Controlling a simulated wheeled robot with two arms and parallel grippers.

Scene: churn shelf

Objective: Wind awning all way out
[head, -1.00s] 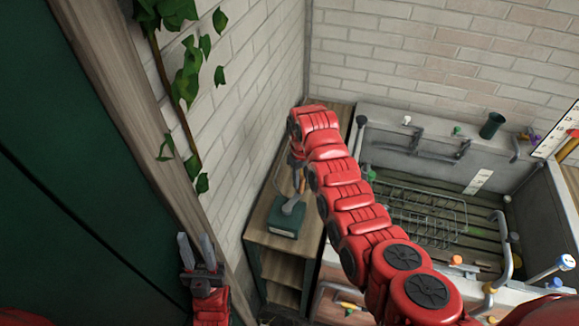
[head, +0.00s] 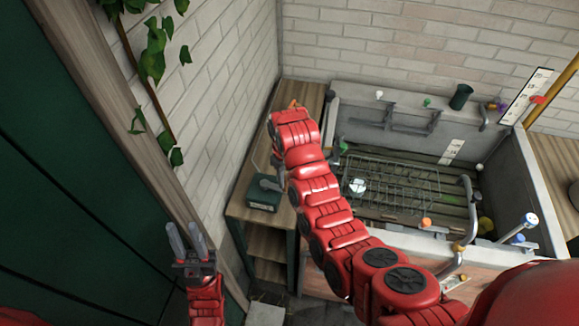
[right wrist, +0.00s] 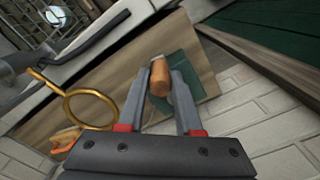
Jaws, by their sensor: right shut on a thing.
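A dark green box (head: 263,199) with a grey crank (head: 271,185) on it sits on the wooden shelf unit, left of the sink. The right wrist view shows the crank's wooden handle (right wrist: 160,78) between the fingertips of my right gripper (right wrist: 158,80), which is shut on it, with the green box (right wrist: 184,82) beyond. In the head view my right arm largely hides that gripper and the handle. My left gripper (head: 185,232) is open and empty, low at the left, in front of the dark green panel. I cannot make out the awning.
The wooden shelf unit (head: 245,218) stands against the brick wall. A grey sink (head: 520,185) with a wire rack (head: 400,190) is to its right. A brass ring (right wrist: 92,108) shows close to my right gripper. Ivy (head: 152,60) hangs at the left.

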